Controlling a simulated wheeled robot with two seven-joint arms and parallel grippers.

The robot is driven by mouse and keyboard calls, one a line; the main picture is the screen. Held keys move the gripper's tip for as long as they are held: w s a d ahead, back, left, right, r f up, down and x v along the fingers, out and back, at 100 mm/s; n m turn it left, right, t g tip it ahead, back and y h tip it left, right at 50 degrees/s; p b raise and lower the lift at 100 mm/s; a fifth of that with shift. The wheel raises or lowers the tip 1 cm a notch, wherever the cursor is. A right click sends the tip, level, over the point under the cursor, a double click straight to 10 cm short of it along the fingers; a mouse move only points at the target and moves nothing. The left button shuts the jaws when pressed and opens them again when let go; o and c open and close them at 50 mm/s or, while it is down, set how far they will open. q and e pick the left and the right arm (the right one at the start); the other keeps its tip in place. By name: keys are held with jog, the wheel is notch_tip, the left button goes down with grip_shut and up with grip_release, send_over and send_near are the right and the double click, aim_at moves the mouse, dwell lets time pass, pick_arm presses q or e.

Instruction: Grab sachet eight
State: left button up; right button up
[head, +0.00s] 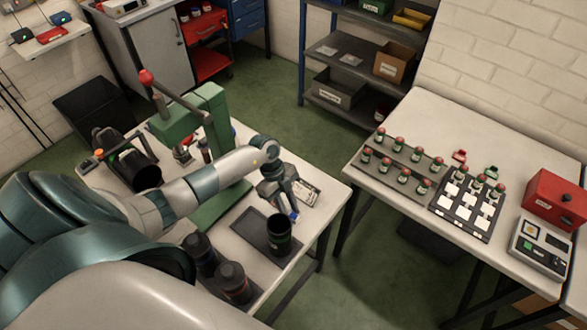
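Several small white squares, which look like sachets (465,205), lie in rows on a dark tray (437,207) on the right table. Their numbers are too small to read, so I cannot tell which is eight. My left gripper (291,212) points down over the left bench, just behind an open dark cylinder (279,240) on a dark mat. A small blue patch shows at its fingertips; I cannot tell whether the fingers are open or shut on it. The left gripper is well away from the white squares. My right gripper is out of view.
Red-capped vials (404,175) stand in a rack beside the dark tray, and some stand at the tray's far side. A red box (555,200) and a grey device (541,246) are at right. A green press (208,120) stands on the left bench. A floor gap separates both tables.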

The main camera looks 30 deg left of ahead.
aim_at(290, 213)
pick_arm(q)
jog(key=shift+c, duration=1.4)
jog(key=shift+r+b, duration=0.3)
jog(key=shift+r, duration=0.3)
notch_tip(290, 213, up, 9)
jog(key=b, duration=0.3)
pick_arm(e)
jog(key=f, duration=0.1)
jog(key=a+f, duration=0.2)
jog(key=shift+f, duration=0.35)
pick_arm(q)
jog(key=shift+d, duration=0.1)
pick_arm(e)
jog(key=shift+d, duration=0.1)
